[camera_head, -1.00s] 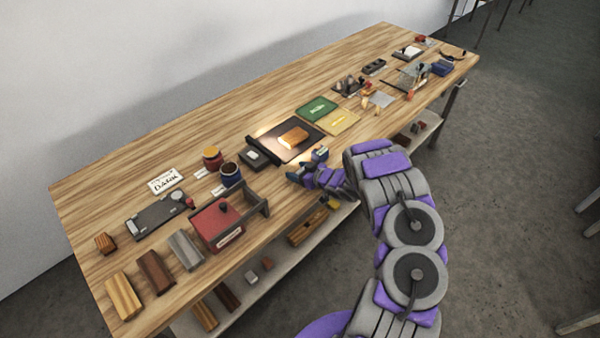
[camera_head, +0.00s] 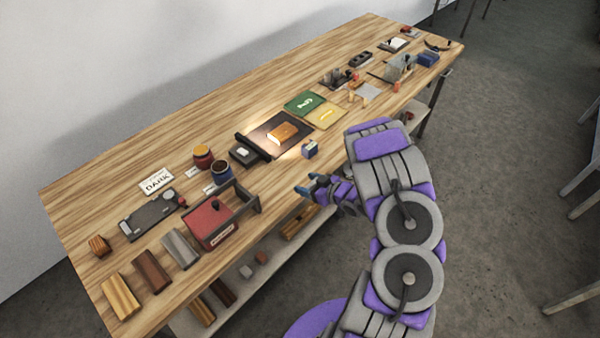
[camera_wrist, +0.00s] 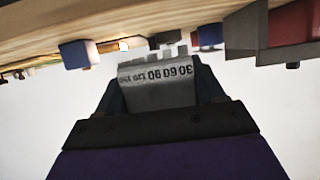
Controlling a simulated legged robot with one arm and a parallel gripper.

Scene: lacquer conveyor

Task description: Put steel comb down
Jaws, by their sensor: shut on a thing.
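The steel comb (camera_wrist: 158,85) is a grey plate with teeth along one edge and a row of numbers, among them 30, 60 and 90. My gripper (camera_wrist: 155,88) is shut on it, with a dark finger on either side in the wrist view. In the head view my gripper (camera_head: 312,190) is at the front edge of the wooden workbench (camera_head: 130,150), right of the red box. The comb is too small to make out there. In the wrist view the teeth point towards the bench edge (camera_wrist: 120,20).
A small blue block (camera_head: 310,150) stands near the front edge, close to my gripper. The red box (camera_head: 212,224) and two jars (camera_head: 203,157) are to the left. Bare wood shows around the block.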

